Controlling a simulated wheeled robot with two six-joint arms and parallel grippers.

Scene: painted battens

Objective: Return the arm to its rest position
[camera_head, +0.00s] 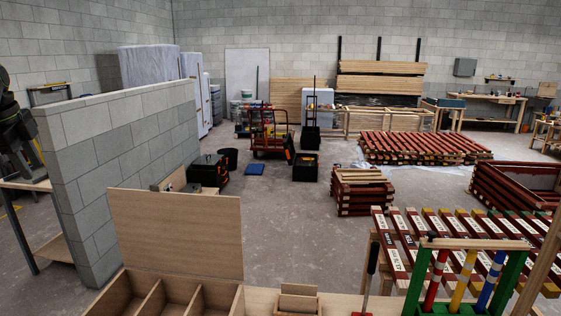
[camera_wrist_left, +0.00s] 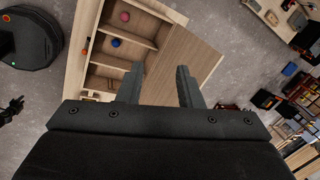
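My left gripper (camera_wrist_left: 159,68) shows in the left wrist view with its two dark fingers apart and nothing between them. Behind the fingers, lower down, is a wooden compartment box (camera_wrist_left: 108,58) with a hinged-looking panel (camera_wrist_left: 185,62). A pink ball (camera_wrist_left: 124,16) and a blue ball (camera_wrist_left: 116,43) lie in separate compartments. In the head view the box (camera_head: 163,292) is at the bottom edge with its panel (camera_head: 178,232) upright behind it. I cannot make out either gripper in the head view. A small dark claw-like shape at the wrist view's left edge may be my right gripper; its state is unclear.
A grey block wall (camera_head: 120,160) stands at the left. At front right are a green rack (camera_head: 468,243) with coloured bars and a frame of painted battens (camera_head: 400,250). A red batten stack (camera_head: 425,146) lies farther back. The middle floor is mostly clear.

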